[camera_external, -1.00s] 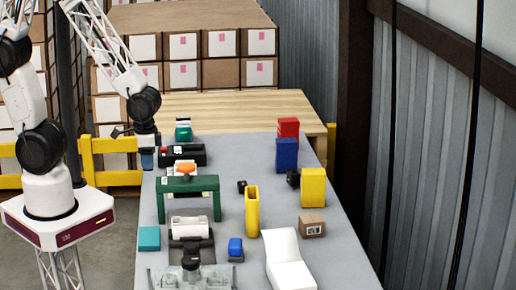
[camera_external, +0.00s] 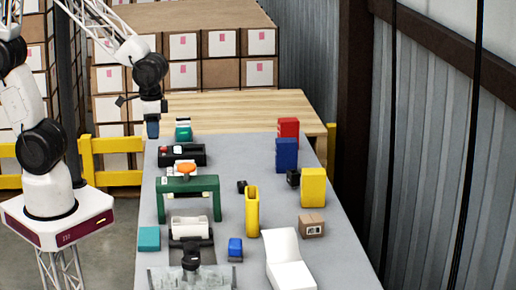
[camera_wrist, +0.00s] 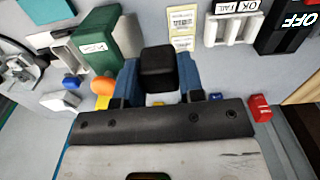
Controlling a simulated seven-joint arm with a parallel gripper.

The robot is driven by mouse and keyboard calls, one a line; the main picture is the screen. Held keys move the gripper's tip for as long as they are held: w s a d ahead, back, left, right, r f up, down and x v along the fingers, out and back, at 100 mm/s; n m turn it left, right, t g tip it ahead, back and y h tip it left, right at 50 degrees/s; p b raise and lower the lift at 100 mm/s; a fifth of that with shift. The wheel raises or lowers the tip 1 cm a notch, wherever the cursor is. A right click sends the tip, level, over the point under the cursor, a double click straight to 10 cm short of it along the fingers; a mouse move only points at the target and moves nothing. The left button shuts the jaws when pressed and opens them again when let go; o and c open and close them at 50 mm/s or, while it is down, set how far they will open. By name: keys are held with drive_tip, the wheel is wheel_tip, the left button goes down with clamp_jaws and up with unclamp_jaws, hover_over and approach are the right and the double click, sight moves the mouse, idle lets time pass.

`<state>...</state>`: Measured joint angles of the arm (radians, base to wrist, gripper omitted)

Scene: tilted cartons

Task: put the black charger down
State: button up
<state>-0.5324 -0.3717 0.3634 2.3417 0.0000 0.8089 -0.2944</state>
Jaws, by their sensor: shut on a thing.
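My gripper (camera_external: 152,129) is above the far left end of the grey table in the external view. In the wrist view its blue fingers (camera_wrist: 159,80) are shut on the black charger (camera_wrist: 158,68), a dark block with rounded edges. The charger is held clear of the surface between the fingers. In the external view I cannot make the charger out between the fingers.
The grey table (camera_external: 258,158) holds a black device (camera_external: 182,155), a green frame (camera_external: 188,184), a blue box (camera_external: 287,155), a red box (camera_external: 289,127) and a yellow box (camera_external: 313,187). Small black blocks stand near the middle and right. Bare surface lies between the left and right groups.

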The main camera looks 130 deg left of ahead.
drive_tip(key=w+a+r, duration=0.1)
drive_tip(key=w+a, duration=0.2)
drive_tip(key=w, duration=0.4)
drive_tip(key=w+a+r, duration=0.2)
drive_tip(key=w+a, duration=0.1)
drive_tip(key=w, duration=0.4)
hover_over(312, 218)
wheel_tip(312, 218, down, 4)
drive_tip(key=shift+d+f, duration=0.15)
drive_tip(key=shift+f, duration=2.2)
drive_tip(key=shift+f, duration=0.1)
drive_tip(key=shift+f, duration=2.4)
drive_tip(key=shift+f, duration=2.5)
drive_tip(key=shift+f, duration=0.1)
